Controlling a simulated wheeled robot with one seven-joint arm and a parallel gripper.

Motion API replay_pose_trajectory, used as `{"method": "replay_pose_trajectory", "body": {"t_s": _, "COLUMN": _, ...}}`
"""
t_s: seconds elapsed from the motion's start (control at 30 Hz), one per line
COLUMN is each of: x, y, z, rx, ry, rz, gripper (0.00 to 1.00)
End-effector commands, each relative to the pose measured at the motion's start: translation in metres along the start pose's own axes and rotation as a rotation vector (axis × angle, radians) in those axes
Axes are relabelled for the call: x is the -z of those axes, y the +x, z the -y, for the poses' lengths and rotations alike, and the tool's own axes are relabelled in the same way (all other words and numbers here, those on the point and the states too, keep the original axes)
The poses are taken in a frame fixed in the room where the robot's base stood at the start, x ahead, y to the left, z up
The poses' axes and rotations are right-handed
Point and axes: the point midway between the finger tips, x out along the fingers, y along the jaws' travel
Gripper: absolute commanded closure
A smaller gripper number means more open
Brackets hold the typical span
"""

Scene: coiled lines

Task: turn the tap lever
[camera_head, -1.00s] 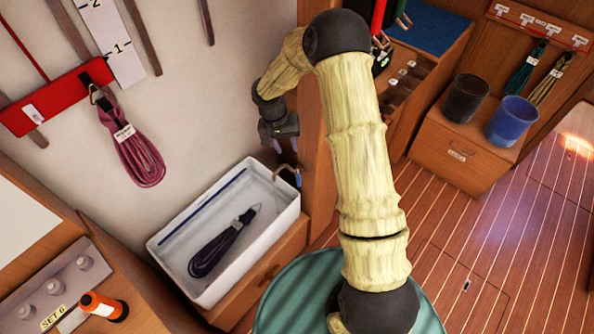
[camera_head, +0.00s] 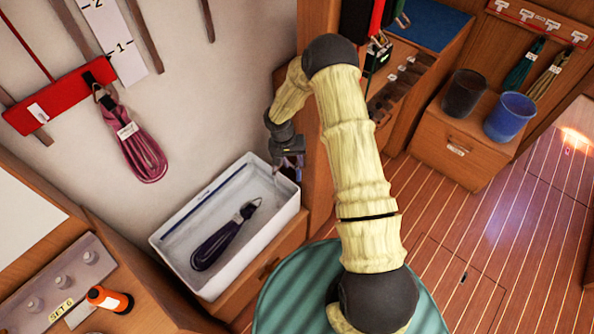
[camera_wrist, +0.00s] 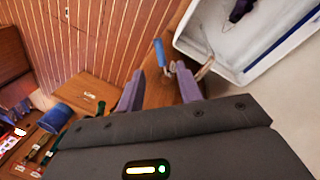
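The tap shows in the wrist view as a small copper-coloured spout (camera_wrist: 205,68) at the white basin's edge, with a blue lever (camera_wrist: 160,52) beside it. My gripper (camera_wrist: 160,85) is open, with its two purple-grey fingers apart. The blue lever appears just past the fingertips, roughly in line with the gap between them. I cannot tell whether a finger touches the spout. In the head view my gripper (camera_head: 288,163) is over the right rim of the white basin (camera_head: 170,243) and hides most of the tap.
A dark purple coiled line (camera_head: 222,238) lies in the basin. A wooden post (camera_head: 314,130) stands close to the right of my gripper. A pink coiled line (camera_head: 137,145) hangs on the wall at left. Black (camera_head: 464,95) and blue (camera_head: 510,118) buckets stand on a cabinet at right.

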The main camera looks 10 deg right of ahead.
Motion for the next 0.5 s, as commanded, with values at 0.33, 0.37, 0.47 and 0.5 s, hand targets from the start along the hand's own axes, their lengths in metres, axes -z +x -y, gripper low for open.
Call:
{"method": "replay_pose_trajectory", "body": {"t_s": 0.33, "x": -0.001, "y": 0.051, "z": -0.001, "rx": -0.001, "ry": 0.001, "rz": 0.003, "gripper": 0.64}}
{"method": "replay_pose_trajectory", "body": {"t_s": 0.37, "x": -0.001, "y": 0.055, "z": -0.001, "rx": -0.001, "ry": 0.001, "rz": 0.002, "gripper": 0.64}}
{"method": "replay_pose_trajectory", "body": {"t_s": 0.47, "x": 0.000, "y": 0.066, "z": 0.000, "rx": 0.000, "ry": 0.000, "rz": 0.001, "gripper": 0.64}}
{"method": "replay_pose_trajectory", "body": {"t_s": 0.5, "x": 0.000, "y": 0.069, "z": 0.000, "rx": 0.000, "ry": 0.000, "rz": 0.000, "gripper": 0.64}}
